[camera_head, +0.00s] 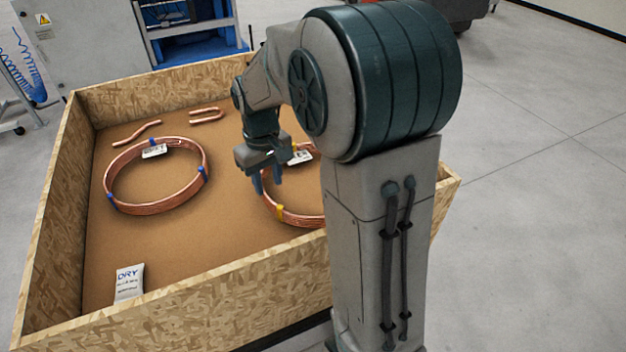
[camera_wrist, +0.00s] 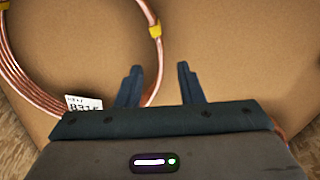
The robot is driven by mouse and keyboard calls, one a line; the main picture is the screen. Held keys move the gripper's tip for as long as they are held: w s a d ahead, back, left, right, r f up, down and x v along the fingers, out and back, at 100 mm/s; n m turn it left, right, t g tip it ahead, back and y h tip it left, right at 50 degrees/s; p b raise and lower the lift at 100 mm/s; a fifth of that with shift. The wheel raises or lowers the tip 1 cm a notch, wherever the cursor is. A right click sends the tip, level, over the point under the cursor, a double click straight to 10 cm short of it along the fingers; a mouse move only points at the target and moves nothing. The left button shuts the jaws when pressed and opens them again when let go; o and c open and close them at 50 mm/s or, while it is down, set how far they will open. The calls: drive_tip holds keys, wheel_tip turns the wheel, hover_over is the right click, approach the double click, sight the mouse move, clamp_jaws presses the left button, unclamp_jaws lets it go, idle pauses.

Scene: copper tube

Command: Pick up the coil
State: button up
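Two copper coils lie flat in the wooden crate. One coil (camera_head: 157,207) with blue ties and a white tag is on the left in the head view. The other coil (camera_head: 297,217), with yellow ties and a white tag, is on the right, partly hidden behind my arm. It also shows in the wrist view (camera_wrist: 22,82) at the upper left. My gripper (camera_head: 266,183) is over the left side of the yellow-tied coil in the head view, fingers pointing down.
The crate (camera_head: 190,310) has raised chipboard walls all round. A bent tube (camera_head: 137,133) and a U-shaped tube (camera_head: 206,115) lie at its back. A white packet (camera_head: 129,283) lies at the front left. Brown floor is clear between the coils.

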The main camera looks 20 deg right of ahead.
sight(270, 198)
wheel_tip(270, 198, down, 7)
drive_tip(key=shift+w+f+p, duration=0.15)
drive_tip(key=shift+p, duration=0.2)
clamp_jaws()
